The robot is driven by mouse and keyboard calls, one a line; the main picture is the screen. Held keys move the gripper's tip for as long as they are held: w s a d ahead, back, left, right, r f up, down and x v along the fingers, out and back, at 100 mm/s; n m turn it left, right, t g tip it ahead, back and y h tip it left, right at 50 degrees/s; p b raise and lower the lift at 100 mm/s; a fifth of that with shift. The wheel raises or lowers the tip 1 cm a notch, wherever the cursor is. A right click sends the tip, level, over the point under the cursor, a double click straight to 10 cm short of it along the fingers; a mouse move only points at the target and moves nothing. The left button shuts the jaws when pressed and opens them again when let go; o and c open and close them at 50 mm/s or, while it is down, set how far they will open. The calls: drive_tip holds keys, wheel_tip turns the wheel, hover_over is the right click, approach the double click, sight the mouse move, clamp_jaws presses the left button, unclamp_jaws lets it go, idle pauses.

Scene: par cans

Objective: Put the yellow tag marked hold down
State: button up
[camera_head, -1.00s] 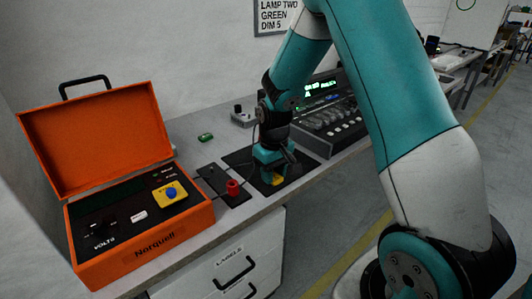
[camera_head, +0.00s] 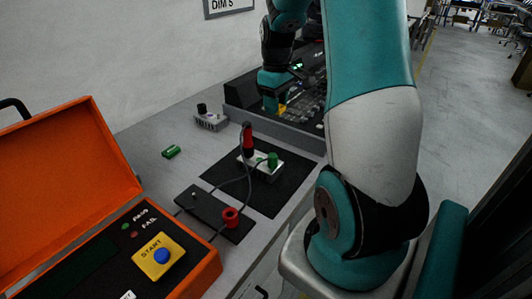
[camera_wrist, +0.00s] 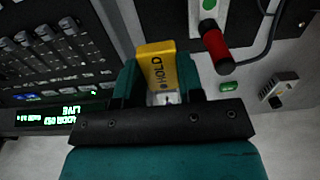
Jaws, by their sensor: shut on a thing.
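The yellow tag (camera_wrist: 157,66) reads HOLD and sits between the fingers of my gripper (camera_wrist: 160,92) in the wrist view. My gripper is shut on it. In the head view, my gripper (camera_head: 276,103) is at the near left edge of the lighting console, with a bit of the yellow tag (camera_head: 282,110) showing below it. I cannot tell from the pictures whether the tag touches the console. The fingers hide part of the tag.
The black console (camera_head: 246,96) with faders stands at the back. A black mat (camera_head: 219,173) carries a white block (camera_head: 264,169) with a red-handled probe (camera_head: 247,141) and a green plug (camera_head: 272,159). A small green piece (camera_head: 171,152) and a grey switch box (camera_head: 210,120) lie left. The orange tester case (camera_head: 82,150) is nearest.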

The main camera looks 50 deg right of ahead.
wheel_tip(320, 180, down, 15)
drive_tip(key=shift+f+b, duration=0.1)
drive_tip(key=shift+b, duration=0.25)
drive_tip(key=shift+f, duration=0.1)
drive_tip(key=o, duration=0.9)
wheel_tip(320, 180, up, 12)
drive_tip(key=shift+r, duration=0.15)
drive_tip(key=shift+s, duration=0.1)
idle(0.3)
